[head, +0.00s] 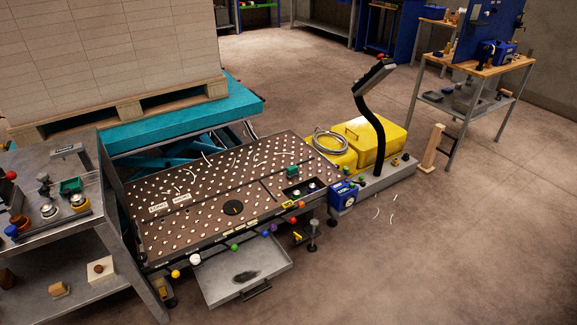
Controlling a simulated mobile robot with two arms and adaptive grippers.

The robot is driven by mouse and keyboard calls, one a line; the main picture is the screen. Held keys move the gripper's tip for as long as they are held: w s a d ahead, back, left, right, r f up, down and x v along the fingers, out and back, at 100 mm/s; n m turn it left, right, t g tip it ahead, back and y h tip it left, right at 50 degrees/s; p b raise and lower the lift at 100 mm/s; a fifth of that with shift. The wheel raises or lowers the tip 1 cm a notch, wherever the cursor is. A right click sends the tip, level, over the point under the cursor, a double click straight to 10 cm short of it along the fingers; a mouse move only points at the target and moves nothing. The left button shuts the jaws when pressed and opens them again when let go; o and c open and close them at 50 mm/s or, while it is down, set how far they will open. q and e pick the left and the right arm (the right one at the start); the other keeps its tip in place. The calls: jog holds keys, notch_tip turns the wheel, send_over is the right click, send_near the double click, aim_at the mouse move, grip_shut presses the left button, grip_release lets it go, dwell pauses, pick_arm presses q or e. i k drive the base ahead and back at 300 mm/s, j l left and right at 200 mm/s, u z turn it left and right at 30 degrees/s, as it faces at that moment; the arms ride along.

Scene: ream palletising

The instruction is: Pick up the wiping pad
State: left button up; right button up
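I cannot clearly make out the wiping pad. A small green block (292,171) sits on the right part of the ball-studded table (262,158). A green, tray-like item (70,186) lies on the metal side bench (108,196) at the left. Either could be the pad, but they are too small to tell. Neither of my grippers is in view.
A tall stack of reams (110,50) on a wooden pallet rests on a teal lift (175,121). An open drawer (225,275) sticks out low in front. A yellow machine (375,140) and a lamp post (366,108) stand right of the table. The right foreground floor is mostly clear.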

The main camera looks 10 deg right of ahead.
aim_at(291, 171)
jog(key=i+l+u, duration=0.1)
jog(key=u, duration=0.25)
jog(key=i+l+u, duration=0.1)
jog(key=u, duration=0.25)
jog(key=l+u, duration=0.35)
jog(key=i+j, duration=0.05)
jog(key=j, duration=0.05)
